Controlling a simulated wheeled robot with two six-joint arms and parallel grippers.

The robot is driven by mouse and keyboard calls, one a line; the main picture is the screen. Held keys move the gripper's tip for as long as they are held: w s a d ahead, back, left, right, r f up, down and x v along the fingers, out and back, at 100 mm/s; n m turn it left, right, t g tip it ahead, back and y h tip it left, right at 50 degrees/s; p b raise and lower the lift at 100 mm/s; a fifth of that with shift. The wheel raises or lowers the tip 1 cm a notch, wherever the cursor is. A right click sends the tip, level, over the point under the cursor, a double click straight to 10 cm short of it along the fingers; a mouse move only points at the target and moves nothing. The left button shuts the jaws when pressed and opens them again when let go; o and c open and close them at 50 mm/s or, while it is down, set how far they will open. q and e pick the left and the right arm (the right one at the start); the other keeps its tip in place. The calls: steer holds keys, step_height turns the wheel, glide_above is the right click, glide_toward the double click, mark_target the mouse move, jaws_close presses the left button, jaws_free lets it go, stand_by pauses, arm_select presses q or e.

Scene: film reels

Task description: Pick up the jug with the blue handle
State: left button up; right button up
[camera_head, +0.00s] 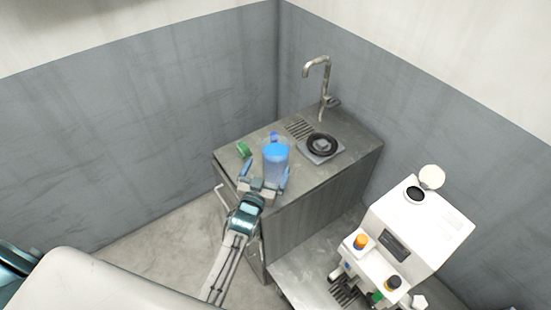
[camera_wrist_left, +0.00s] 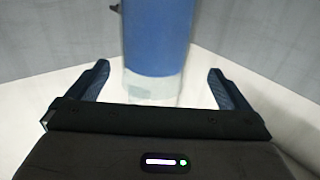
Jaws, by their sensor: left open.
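A jug (camera_head: 275,162) with blue liquid or a blue body and a small blue part (camera_head: 274,137) behind its top stands upright on the counter in the head view. The blue part may be its handle; I cannot tell for sure. My left gripper (camera_head: 264,177) is open at the jug's near side, with a finger on either side of its lower body. In the left wrist view the jug (camera_wrist_left: 158,40) rises just beyond and between the open fingertips (camera_wrist_left: 160,82); its top is cut off. I cannot tell whether the fingers touch it. My right gripper is not in view.
The grey counter (camera_head: 340,165) holds a green block (camera_head: 243,149) left of the jug. A dark round piece (camera_head: 322,145) on a square plate and a tap (camera_head: 318,80) are to the right. A white machine (camera_head: 415,235) stands at the lower right.

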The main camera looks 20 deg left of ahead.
mark_target(279, 145)
arm_select(q)
steer(key=shift+w+f, duration=0.2)
steer(key=shift+w, duration=0.9)
steer(key=w, duration=0.1)
steer(key=w+b, duration=0.1)
steer(key=w, duration=0.2)
steer(key=shift+w+d+r, duration=0.1)
steer(key=shift+w+d, duration=0.1)
steer(key=shift+d, duration=0.15)
steer(key=shift+w+b, duration=0.3)
steer(key=shift+b, duration=0.05)
steer(key=shift+w+r, duration=0.1)
steer(key=shift+w, duration=0.05)
steer(key=shift+c, duration=0.2)
steer(key=c, duration=0.4)
steer(key=shift+r, duration=0.1)
steer(key=c, duration=1.4)
steer(key=shift+r, duration=0.15)
steer(key=shift+c, duration=1.4)
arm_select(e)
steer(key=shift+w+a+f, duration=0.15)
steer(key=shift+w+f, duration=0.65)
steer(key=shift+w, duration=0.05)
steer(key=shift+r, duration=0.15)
